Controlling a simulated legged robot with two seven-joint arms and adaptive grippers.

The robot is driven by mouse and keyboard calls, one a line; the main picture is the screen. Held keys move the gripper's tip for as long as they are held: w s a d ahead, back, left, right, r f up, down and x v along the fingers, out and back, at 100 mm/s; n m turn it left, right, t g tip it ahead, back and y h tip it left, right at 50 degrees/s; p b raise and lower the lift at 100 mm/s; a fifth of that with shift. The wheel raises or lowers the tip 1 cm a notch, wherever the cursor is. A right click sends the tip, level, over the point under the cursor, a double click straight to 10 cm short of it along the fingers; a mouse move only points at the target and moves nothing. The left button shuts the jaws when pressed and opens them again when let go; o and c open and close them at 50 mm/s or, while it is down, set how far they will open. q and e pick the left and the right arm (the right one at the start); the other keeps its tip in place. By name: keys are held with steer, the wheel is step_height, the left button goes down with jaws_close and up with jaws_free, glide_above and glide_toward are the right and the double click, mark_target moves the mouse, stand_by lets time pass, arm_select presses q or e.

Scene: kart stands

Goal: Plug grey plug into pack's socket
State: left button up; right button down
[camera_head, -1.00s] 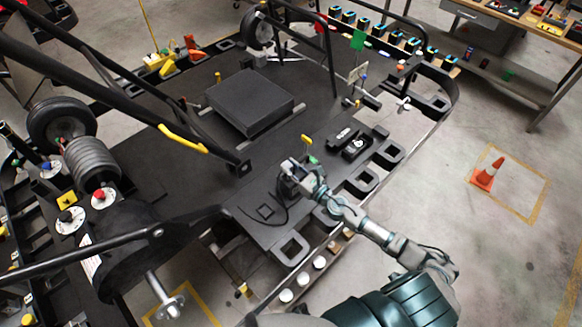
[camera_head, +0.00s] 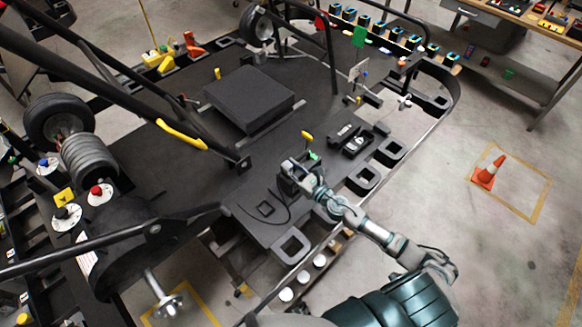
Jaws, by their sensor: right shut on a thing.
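My right gripper (camera_head: 286,179) is over the kart's dark floor, just left of the black tray. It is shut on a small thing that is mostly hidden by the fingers. I take it for the grey plug, but its shape and colour do not show clearly. A thin dark cable (camera_head: 288,214) curves down from the gripper onto the floor panel. A black tray (camera_head: 345,131) with small dark and light parts lies to the right of the gripper. A large flat black box (camera_head: 248,99) stands farther back. I cannot tell which is the pack, and no socket is clear. My left gripper is not in view.
A yellow-topped post (camera_head: 307,136) and a small green part (camera_head: 314,156) stand close to the gripper. Black square frames (camera_head: 363,178) line the kart's right edge. A black bar with a yellow grip (camera_head: 181,135) crosses at left.

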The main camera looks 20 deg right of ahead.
steer(key=shift+f, duration=0.2)
steer(key=c, duration=0.9)
jaws_free()
steer(key=shift+r, duration=0.1)
steer(key=shift+o, duration=0.2)
steer(key=shift+s, duration=0.15)
steer(key=shift+s+d, duration=0.1)
steer(key=shift+s, duration=0.2)
steer(key=v, duration=1.1)
steer(key=shift+s, duration=0.15)
